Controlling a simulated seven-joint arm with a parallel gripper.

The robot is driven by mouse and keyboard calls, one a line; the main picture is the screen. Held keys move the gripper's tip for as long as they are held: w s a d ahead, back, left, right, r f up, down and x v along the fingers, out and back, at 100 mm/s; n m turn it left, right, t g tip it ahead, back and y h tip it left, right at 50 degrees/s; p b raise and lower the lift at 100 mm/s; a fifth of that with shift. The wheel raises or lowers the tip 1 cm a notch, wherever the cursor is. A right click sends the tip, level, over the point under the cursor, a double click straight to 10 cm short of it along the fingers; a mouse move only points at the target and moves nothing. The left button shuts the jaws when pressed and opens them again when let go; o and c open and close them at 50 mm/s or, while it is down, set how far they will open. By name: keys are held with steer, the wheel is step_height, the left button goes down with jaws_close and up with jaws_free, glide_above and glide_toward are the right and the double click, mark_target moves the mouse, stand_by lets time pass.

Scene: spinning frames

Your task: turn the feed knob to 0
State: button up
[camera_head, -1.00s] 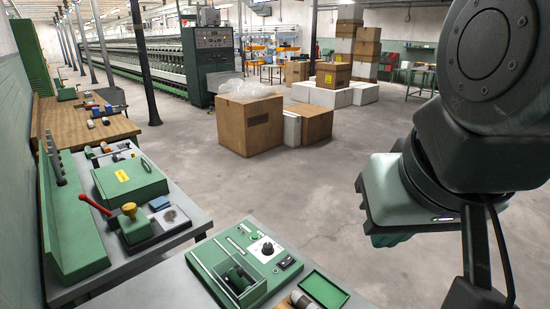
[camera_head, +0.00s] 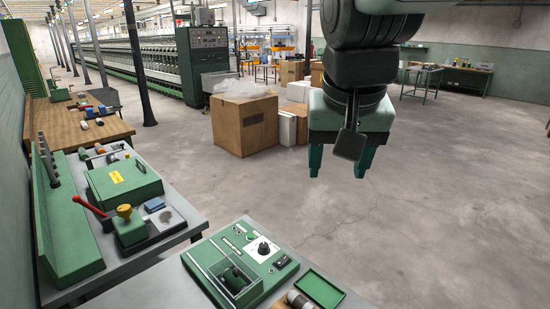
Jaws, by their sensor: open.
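The feed knob (camera_head: 264,248) is a small black dial on a white scale plate, on top of a green control unit (camera_head: 213,258) at the bottom centre. Its pointer setting is too small to read. My gripper (camera_head: 339,172) hangs in the air above the open floor, to the right of and higher in the picture than the knob. Its two green fingers point down, apart and empty. Nothing covers the knob.
A clear-walled box is on the unit's left part, and a black switch (camera_head: 282,262) is right of the knob. A green tray (camera_head: 319,289) lies to the right. A bench with a green case (camera_head: 123,184) and red-handled lever stands left. Cardboard boxes (camera_head: 245,125) stand behind on the floor.

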steer(key=w+a+f+m+g, duration=0.1)
steer(key=w+a+f, duration=0.1)
steer(key=w, duration=0.4)
steer(key=w+a+f, duration=0.2)
steer(key=w+f, duration=0.1)
steer(key=w, duration=0.2)
steer(key=m+g, duration=0.3)
glide_above(263, 246)
step_height(263, 246, down, 26)
step_height(263, 246, down, 11)
steer(key=shift+f, duration=0.1)
steer(key=c, duration=1)
steer(key=shift+c, duration=0.2)
